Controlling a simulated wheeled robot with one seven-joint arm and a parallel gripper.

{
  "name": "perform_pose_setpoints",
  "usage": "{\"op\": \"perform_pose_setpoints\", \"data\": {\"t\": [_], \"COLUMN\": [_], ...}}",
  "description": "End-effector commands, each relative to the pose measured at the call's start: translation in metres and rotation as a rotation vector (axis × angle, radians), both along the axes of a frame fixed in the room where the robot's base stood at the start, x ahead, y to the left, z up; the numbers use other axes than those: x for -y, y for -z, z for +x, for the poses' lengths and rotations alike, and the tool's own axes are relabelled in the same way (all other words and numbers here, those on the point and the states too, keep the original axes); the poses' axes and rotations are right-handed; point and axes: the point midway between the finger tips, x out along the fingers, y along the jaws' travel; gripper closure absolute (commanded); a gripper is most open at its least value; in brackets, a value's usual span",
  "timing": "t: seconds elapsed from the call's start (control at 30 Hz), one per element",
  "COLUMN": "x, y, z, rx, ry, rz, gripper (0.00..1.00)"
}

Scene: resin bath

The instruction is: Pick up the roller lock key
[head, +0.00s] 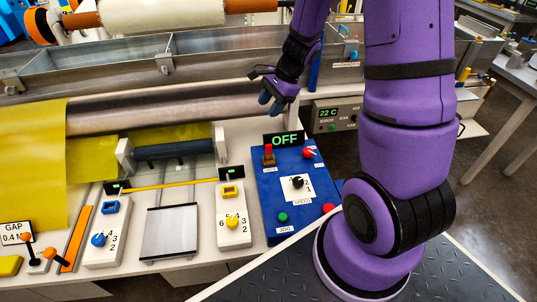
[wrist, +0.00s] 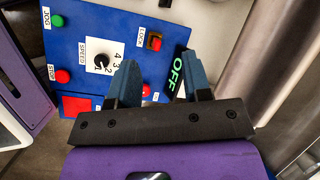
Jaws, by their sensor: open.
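The roller lock key (head: 268,149) is a small red key standing upright in a brown square lock on the blue control panel (head: 266,215). In the wrist view the key (wrist: 154,42) shows red in its brown square beside the LOCK label, beyond the fingertips and between them in the picture. My gripper (head: 270,102) is above the back edge of the panel, in front of the steel roller. In the wrist view my gripper (wrist: 160,72) has its two blue fingers apart with nothing between them. It does not touch the key.
A lit OFF display (head: 283,139) stands behind the key, close to the fingers. The panel also has a black speed knob (head: 297,182), a green jog button (head: 283,217) and a red stop button (head: 328,209). The long steel roller (head: 170,108) runs behind the panel.

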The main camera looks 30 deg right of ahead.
Motion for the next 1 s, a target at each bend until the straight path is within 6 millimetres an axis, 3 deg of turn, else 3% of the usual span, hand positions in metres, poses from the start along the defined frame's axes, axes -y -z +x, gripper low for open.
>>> {"op": "perform_pose_setpoints", "data": {"t": [0.03, 0.2, 0.4, 0.63, 1.0], "x": [0.006, 0.024, 0.039, 0.043, 0.027], "y": [0.017, 0.062, 0.101, 0.122, 0.164], "z": [0.001, 0.005, 0.002, 0.001, 0.008], "rx": [-0.033, -0.116, -0.188, -0.216, -0.216], "ry": [0.052, 0.219, 0.358, 0.415, 0.414], "rz": [0.01, 0.031, 0.041, 0.043, 0.043], "gripper": [0.55, 0.55, 0.55, 0.55, 0.55]}}
